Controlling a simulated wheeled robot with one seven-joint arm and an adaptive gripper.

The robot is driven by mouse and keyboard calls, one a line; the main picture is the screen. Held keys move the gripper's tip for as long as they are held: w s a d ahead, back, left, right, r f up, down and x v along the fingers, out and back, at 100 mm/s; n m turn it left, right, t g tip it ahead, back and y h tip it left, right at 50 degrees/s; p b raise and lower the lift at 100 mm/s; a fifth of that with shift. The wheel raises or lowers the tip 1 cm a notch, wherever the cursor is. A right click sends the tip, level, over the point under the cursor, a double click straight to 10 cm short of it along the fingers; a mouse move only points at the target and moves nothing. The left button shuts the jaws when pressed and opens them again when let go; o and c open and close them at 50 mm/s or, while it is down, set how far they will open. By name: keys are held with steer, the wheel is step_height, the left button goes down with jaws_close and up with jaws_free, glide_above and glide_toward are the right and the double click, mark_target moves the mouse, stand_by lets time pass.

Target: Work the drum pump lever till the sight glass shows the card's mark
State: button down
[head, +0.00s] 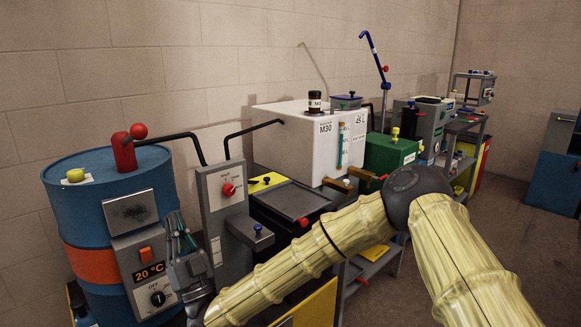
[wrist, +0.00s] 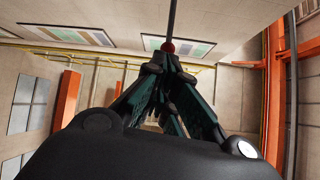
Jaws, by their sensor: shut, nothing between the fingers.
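A blue drum (head: 105,210) with an orange band stands at the left in the head view. A red pump head (head: 123,153) with a red ball knob (head: 138,131) rises from its top. A white tank (head: 310,140) marked M30 carries a sight glass (head: 343,146) and a white card (head: 360,119) that seems to read 45 L. The fluid level is too small to read. My gripper (head: 177,222) is shut and empty, pointing up in front of the drum. In the wrist view, a red ball (wrist: 168,47) on a dark rod shows beyond my gripper (wrist: 165,65); contact is unclear.
A grey control post (head: 228,205) with a red knob stands right of the drum. A drum heater panel (head: 147,270) shows 20 °C. A green box (head: 390,153) and a blue raised lever (head: 375,62) lie beyond the tank. Floor is open at the far right.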

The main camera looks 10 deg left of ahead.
stand_by(0.4)
steer(key=s+d+f+g+h, duration=0.1)
steer(key=d+f+g+h, duration=0.2)
steer(key=f, duration=0.9)
steer(key=s+d+f+g+h, duration=0.1)
steer(key=d+f+g+h, duration=0.15)
steer(key=d+f, duration=0.65)
steer(key=s+d+f+g+h, duration=0.15)
steer(key=f+g, duration=0.25)
steer(key=f, duration=1.1)
steer(key=s+d+f+m+g+h, duration=0.1)
steer(key=s+d+f+g+h, duration=0.15)
steer(key=s+d+f, duration=0.4)
steer(key=s+d+f+g+h, duration=0.2)
steer(key=s+d+f+h, duration=0.1)
steer(key=d+f, duration=0.6)
steer(key=s+d+f+m+g+h, duration=0.2)
steer(key=s+d+g+h, duration=0.1)
steer(key=s+d, duration=0.7)
steer(key=s+d+f+m+g+h, duration=0.1)
steer(key=s+d+m+g+h, duration=0.1)
steer(key=s+d, duration=0.8)
steer(key=d+g+h, duration=0.1)
steer(key=d, duration=0.4)
steer(key=shift+s+d+f+m, duration=0.3)
steer(key=shift+d+f+m, duration=0.1)
steer(key=shift+s+d+h, duration=0.1)
steer(key=shift+h, duration=0.15)
